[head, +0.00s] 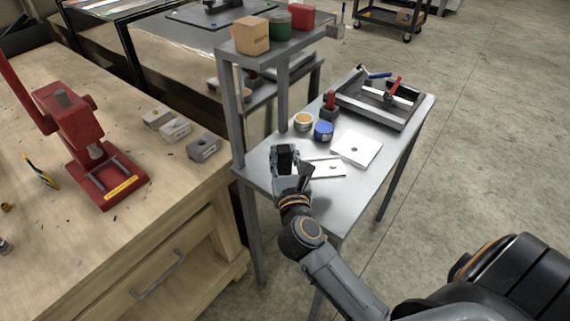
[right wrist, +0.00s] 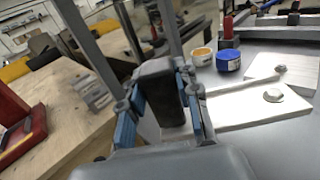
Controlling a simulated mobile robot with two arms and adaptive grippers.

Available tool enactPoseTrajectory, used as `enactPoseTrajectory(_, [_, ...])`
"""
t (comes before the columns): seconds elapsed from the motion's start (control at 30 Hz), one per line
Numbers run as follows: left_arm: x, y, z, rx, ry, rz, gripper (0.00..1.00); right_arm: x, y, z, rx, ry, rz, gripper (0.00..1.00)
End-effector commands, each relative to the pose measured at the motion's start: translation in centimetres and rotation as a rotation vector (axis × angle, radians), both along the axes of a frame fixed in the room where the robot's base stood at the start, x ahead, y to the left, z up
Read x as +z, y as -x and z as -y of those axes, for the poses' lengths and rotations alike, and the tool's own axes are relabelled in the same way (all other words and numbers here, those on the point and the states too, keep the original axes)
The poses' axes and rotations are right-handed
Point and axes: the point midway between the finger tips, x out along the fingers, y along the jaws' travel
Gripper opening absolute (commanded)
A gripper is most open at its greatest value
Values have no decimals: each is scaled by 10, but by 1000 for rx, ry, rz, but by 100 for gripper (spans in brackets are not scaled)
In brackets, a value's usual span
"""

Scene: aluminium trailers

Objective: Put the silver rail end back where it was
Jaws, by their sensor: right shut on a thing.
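My right gripper (head: 287,165) is shut on a dark, nearly black block (head: 284,154) and holds it upright over the near left part of the metal table (head: 262,172). In the right wrist view the block (right wrist: 160,90) stands between the blue-sided fingers; its lower end is partly hidden, so I cannot tell whether it touches the table. No clearly silver piece shows in the jaws. Grey block-shaped pieces (head: 204,146) sit in a row on the wooden bench (head: 185,185). My left gripper is not in view.
Right of the gripper lie a white plate with a metal disc (head: 328,168) and a square white plate (head: 357,148). An orange-topped tin (head: 303,122), a blue tin (head: 323,131) and a clamping frame (head: 385,102) stand behind. A shelf post (head: 239,125) rises close on the left.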

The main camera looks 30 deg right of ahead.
Motion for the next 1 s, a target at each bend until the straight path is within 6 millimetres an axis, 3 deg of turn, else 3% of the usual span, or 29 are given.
enactPoseTrajectory(0.1, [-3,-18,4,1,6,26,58,-17,-13,7,0,4,3,0])
enactPoseTrajectory(0.27, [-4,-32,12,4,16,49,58,-27,-21,11,1,4,5,0])
enactPoseTrajectory(0.53, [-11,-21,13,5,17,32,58,-60,-26,14,0,5,2,0])
enactPoseTrajectory(0.93, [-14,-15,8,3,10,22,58,-67,-26,14,1,3,4,0])
enactPoseTrajectory(0.97, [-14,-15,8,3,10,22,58,-68,-25,14,1,1,3,34])
enactPoseTrajectory(1.0, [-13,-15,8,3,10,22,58,-67,-25,14,1,2,2,42])
